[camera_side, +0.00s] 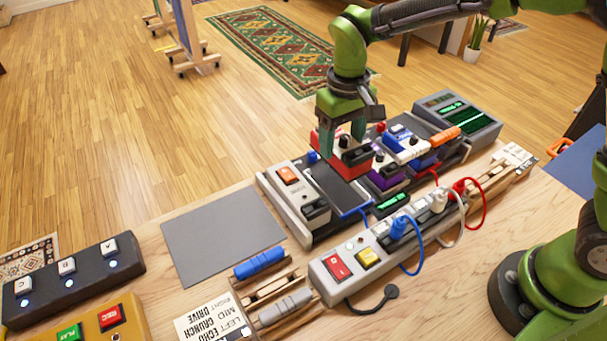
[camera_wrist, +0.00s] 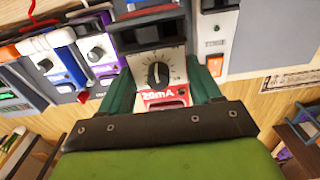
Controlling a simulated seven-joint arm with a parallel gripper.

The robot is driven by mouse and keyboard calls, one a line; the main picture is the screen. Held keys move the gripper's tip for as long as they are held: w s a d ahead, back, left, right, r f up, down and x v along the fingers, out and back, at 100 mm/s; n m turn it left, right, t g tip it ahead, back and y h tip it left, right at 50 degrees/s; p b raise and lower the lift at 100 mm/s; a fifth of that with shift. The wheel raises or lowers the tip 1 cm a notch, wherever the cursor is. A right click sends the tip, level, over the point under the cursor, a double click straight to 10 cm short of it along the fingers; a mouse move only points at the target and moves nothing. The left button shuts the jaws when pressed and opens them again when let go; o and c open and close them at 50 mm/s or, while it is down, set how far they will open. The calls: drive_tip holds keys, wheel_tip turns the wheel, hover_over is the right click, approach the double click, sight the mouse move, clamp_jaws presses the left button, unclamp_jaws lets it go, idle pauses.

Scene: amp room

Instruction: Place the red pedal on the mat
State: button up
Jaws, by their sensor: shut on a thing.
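The red pedal (camera_side: 352,162) has a red body; its pale top with a black knob and a red label shows in the wrist view (camera_wrist: 157,72). My gripper (camera_side: 342,138) is shut on it, with a green finger on each side, also in the wrist view (camera_wrist: 162,88). The pedal is over the pedalboard, beside the purple pedal, and looks raised, though its underside is hidden. The flat grey mat (camera_side: 222,236) lies bare on the table, left of the pedalboard and apart from the gripper.
The pedalboard (camera_side: 290,212) carries a white pedal (camera_side: 300,192), a purple pedal (camera_side: 386,173) and others. In front are a power strip (camera_side: 350,262) with cables and a wooden rack (camera_side: 268,292). A black footswitch (camera_side: 75,280) stands left of the mat.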

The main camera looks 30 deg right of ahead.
drive_tip(key=w+a+n, duration=0.2)
drive_tip(key=a, duration=0.8)
drive_tip(key=w+a+n, duration=0.2)
drive_tip(key=a, duration=0.8)
drive_tip(key=f, duration=1)
drive_tip(key=shift+s+a+f, duration=0.2)
drive_tip(key=shift+f, duration=0.1)
drive_tip(key=o, duration=1.4)
drive_tip(key=shift+f+n, duration=0.1)
drive_tip(key=shift+n, duration=0.2)
